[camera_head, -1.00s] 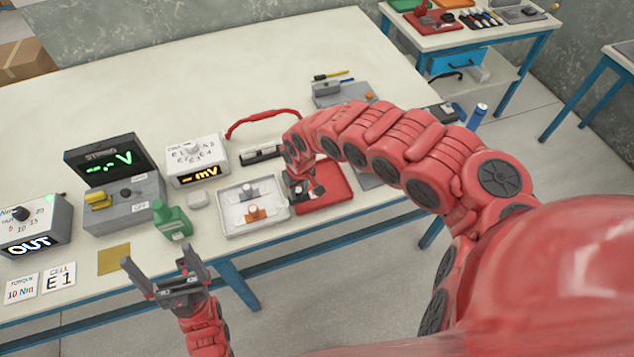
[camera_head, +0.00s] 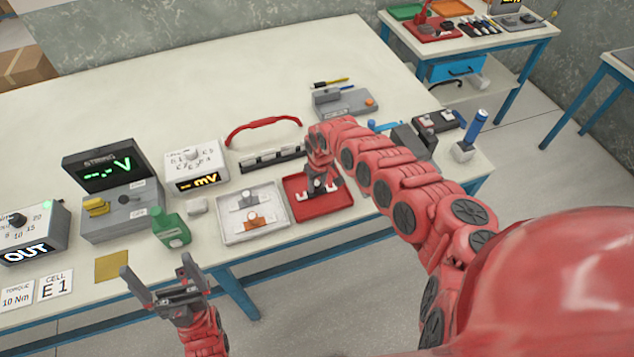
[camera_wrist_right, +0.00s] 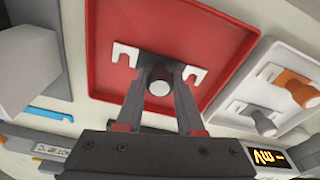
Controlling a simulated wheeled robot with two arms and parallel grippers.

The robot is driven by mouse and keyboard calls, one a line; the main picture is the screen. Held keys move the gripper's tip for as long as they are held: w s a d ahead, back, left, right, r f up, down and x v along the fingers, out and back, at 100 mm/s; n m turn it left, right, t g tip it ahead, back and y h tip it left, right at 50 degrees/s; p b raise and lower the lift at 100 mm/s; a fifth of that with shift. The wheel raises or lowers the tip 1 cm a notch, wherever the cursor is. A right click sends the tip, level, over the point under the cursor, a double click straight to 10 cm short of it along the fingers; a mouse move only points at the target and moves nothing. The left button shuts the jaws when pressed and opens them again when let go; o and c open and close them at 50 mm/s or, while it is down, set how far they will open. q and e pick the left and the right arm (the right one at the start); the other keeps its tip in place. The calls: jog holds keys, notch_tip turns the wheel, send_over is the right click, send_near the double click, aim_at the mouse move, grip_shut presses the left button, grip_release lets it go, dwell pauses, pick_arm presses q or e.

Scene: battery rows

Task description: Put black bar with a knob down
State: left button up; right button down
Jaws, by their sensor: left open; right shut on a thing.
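The black bar with a knob has a dark middle and white forked ends; its left end (camera_wrist_right: 127,52) and right end (camera_wrist_right: 195,75) show in the right wrist view. My right gripper (camera_wrist_right: 160,88) is shut on its knob, over the red tray (camera_wrist_right: 110,15). The bar looks at or very near the tray floor; contact is hard to tell. In the head view my right gripper (camera_head: 320,178) is at the red tray (camera_head: 305,209), partly hiding the bar. My left gripper (camera_head: 157,267) is open and empty in front of the table edge.
A white tray (camera_head: 226,237) with a grey knobbed piece (camera_head: 247,199) and an orange one (camera_head: 257,222) stands just left of the red tray. A green bottle (camera_head: 170,228) stands left.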

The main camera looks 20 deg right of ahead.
jog(key=shift+f, duration=0.15)
jog(key=c, duration=0.5)
grip_release()
